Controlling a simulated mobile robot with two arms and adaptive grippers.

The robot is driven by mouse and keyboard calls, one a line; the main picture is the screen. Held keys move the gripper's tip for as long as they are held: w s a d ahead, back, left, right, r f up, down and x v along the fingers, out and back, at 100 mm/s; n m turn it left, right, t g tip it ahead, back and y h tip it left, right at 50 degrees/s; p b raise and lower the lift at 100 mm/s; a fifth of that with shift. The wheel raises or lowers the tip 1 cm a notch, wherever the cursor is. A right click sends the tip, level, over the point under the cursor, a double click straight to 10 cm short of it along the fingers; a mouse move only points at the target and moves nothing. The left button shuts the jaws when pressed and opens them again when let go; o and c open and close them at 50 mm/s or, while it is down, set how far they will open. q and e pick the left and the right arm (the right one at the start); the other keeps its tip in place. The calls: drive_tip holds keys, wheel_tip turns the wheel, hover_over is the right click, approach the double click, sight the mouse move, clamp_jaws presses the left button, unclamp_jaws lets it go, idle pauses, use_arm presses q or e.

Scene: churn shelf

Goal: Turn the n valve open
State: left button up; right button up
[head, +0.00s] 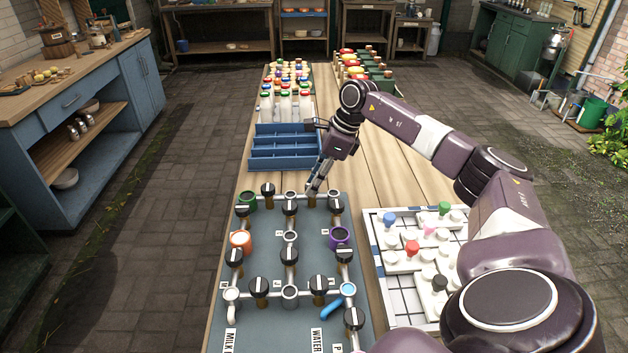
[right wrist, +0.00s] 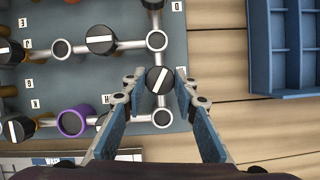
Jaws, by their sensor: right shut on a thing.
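The grey valve board (head: 262,325) carries several black round valves with white bars, joined by pipes. My right gripper (head: 314,188) reaches down to the board's far edge. In the right wrist view its two fingers (right wrist: 158,95) stand on either side of one black valve (right wrist: 159,80) and are shut on it. That valve's white bar lies slanted to the pipe that runs through it. A small letter tag sits beside it, too small to read surely, so I cannot confirm it is the n valve. In the head view the gripper mostly hides this valve. My left gripper is not in view.
Neighbouring valves (head: 335,202) and (right wrist: 101,40) stand close by. A blue divided crate (head: 285,160) lies just beyond the board. A white tray with coloured pegs (head: 400,310) stands at right. Bottles (head: 285,105) stand farther back. Bare table wood (head: 385,175) shows beside the crate.

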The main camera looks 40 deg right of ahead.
drive_tip(key=n+g, duration=0.1)
drive_tip(key=n, duration=0.2)
drive_tip(key=n+g+y, duration=0.1)
drive_tip(key=n, duration=0.1)
drive_tip(key=shift+w+d+r+n, duration=0.1)
drive_tip(key=shift+w+r+n, duration=0.1)
drive_tip(key=shift+n, duration=0.2)
idle(0.4)
drive_tip(key=o, duration=1.1)
drive_tip(key=shift+f, duration=0.15)
drive_tip(key=shift+o, duration=0.2)
drive_tip(key=v, duration=1.2)
drive_tip(key=shift+f, duration=0.1)
